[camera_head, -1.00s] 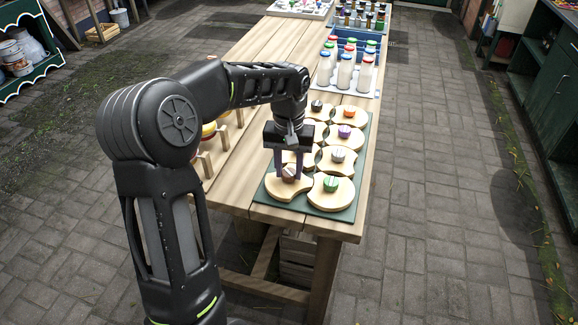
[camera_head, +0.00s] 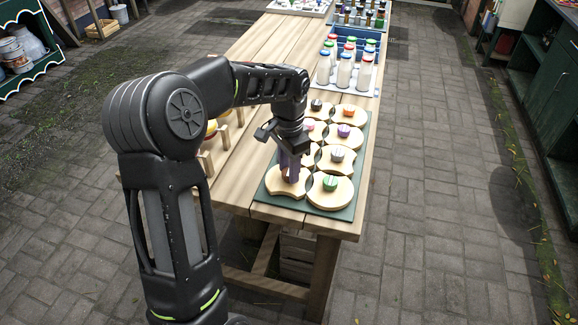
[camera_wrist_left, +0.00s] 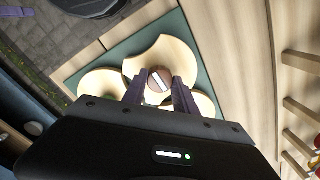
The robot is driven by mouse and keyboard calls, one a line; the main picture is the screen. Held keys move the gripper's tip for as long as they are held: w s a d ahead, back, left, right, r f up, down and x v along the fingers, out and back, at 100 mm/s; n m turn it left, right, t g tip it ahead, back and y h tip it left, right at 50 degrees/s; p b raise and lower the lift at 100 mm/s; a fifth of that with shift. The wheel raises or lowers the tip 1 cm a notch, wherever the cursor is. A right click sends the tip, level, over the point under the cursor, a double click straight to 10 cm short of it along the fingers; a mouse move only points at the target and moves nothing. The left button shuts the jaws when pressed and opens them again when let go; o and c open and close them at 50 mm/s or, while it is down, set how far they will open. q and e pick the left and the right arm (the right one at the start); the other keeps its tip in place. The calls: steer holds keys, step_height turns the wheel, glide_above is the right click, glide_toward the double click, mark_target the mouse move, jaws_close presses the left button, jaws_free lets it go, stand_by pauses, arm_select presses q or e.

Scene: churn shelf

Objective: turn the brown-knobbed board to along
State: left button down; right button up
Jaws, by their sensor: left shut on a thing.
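The brown-knobbed board (camera_head: 284,187) is pale wood with notched sides and lies at the near left corner of the green mat (camera_head: 333,213). Its round brown knob with a pale stripe shows in the left wrist view (camera_wrist_left: 158,79). My left gripper (camera_head: 291,176) comes down from above and is shut on the brown knob; its purple fingers sit on either side and hide most of the knob in the head view. In the left wrist view the notched board (camera_wrist_left: 176,55) shows around the fingers. My right gripper is not in view.
A round board with a green knob (camera_head: 330,184) lies close on the right. Other knobbed boards, including one with a grey knob (camera_head: 337,156), fill the mat behind. White-bodied bottles (camera_head: 344,72) stand farther back. Bare table (camera_head: 236,180) lies to the left.

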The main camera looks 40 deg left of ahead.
arm_select(q)
steer(key=shift+m, duration=0.4)
steer(key=c, duration=1)
jaws_free()
steer(key=shift+o, duration=0.2)
step_height(320, 180, up, 8)
steer(key=shift+f, duration=0.1)
